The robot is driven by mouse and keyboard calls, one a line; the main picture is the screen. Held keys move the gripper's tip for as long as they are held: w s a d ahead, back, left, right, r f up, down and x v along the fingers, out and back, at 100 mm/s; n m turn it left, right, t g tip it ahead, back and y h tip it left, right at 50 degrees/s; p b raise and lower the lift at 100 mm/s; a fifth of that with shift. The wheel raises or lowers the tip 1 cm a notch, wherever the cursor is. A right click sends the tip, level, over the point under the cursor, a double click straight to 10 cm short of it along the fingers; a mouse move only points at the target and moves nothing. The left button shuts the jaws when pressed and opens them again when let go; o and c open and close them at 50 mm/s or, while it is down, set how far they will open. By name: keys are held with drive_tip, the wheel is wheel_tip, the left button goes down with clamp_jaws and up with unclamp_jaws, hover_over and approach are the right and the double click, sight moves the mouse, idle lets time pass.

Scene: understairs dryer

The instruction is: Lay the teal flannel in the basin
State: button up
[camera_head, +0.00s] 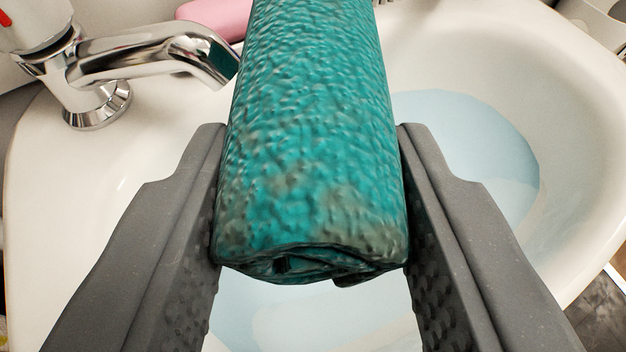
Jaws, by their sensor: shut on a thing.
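The teal flannel (312,150) is rolled up, with some brownish patches near its close end. My gripper (312,185) is shut on it, with one grey finger against each side. The roll points away from me, and its far end runs out of the top of the picture. The white basin (575,130) lies below the flannel, with pale blue water in it. The flannel hides the middle of the basin. It appears held above the water, and no contact with the basin shows.
A chrome tap (150,60) stands on the basin's left ledge, its spout reaching close to the flannel's left side. A pink object (212,14), perhaps soap, lies behind the tap. The basin is open to the right of the flannel.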

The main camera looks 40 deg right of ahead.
drive_tip(key=shift+f+b, duration=0.6)
drive_tip(key=shift+f, duration=1.8)
drive_tip(key=o, duration=1)
drive_tip(key=shift+o, duration=0.2)
drive_tip(key=shift+a, duration=0.1)
drive_tip(key=p+v, duration=0.3)
drive_tip(key=v, duration=1)
drive_tip(key=shift+s, duration=0.3)
drive_tip(key=shift+a+r, duration=0.1)
drive_tip(key=shift+r, duration=0.05)
